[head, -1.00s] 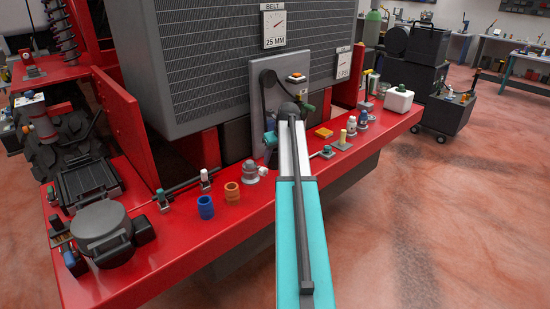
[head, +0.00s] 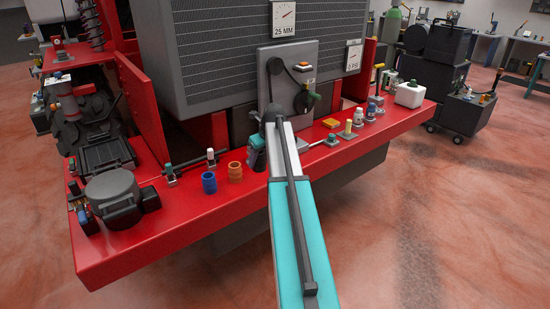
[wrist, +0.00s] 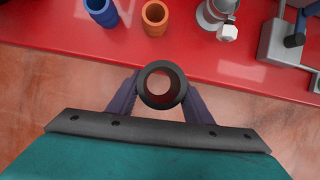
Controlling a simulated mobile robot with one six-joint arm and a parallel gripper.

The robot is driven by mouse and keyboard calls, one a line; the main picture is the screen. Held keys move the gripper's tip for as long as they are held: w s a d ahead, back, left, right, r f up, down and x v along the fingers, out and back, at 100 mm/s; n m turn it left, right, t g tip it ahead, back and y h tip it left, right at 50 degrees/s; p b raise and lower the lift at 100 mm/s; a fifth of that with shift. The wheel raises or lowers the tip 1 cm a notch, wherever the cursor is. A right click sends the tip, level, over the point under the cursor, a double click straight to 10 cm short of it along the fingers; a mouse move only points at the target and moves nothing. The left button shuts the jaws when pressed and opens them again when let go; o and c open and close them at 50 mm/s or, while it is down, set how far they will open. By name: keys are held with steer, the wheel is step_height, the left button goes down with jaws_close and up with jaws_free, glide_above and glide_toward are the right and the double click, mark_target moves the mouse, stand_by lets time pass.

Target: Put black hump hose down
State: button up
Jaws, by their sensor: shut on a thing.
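The black hump hose (wrist: 147,95) is a short dark ring seen end-on in the wrist view, with a pale reddish surface showing through its bore. My gripper (wrist: 161,92) is shut on it, one finger on each side. The hose overlaps the front edge of the red shelf (wrist: 70,42) in that view; its height above it I cannot tell. In the head view my arm's end is low over the shelf (head: 180,222), and I cannot make out the hose there.
A blue hose (wrist: 101,12) and an orange hose (wrist: 155,17) stand on the shelf beyond the held hose. A grey metal fitting (wrist: 213,14) stands to their right. In the head view, a round black canister (head: 112,190) sits at the shelf's left. Bare shelf lies in front of the hoses.

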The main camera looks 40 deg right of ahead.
steer(key=w+a+f+n+y+b, duration=0.1)
steer(key=a+f+n, duration=0.15)
steer(key=a, duration=0.65)
steer(key=w+a+f+n+g+y+b, duration=0.15)
steer(key=a+n, duration=0.25)
steer(key=a, duration=0.4)
steer(key=a+f+n+y+b, duration=0.1)
steer(key=a+f+n+b, duration=0.15)
steer(key=a, duration=0.65)
steer(key=s+a+n+g+b, duration=0.1)
steer(key=s+a+n, duration=0.3)
steer(key=a+n, duration=0.4)
steer(key=s+a+n+g, duration=0.4)
steer(key=s+a+n, duration=0.1)
steer(key=a+n, duration=0.3)
steer(key=shift+a+f+n+g+b, duration=0.25)
steer(key=shift+n+g+b, duration=0.1)
steer(key=shift+n, duration=0.15)
steer(key=shift+s, duration=0.1)
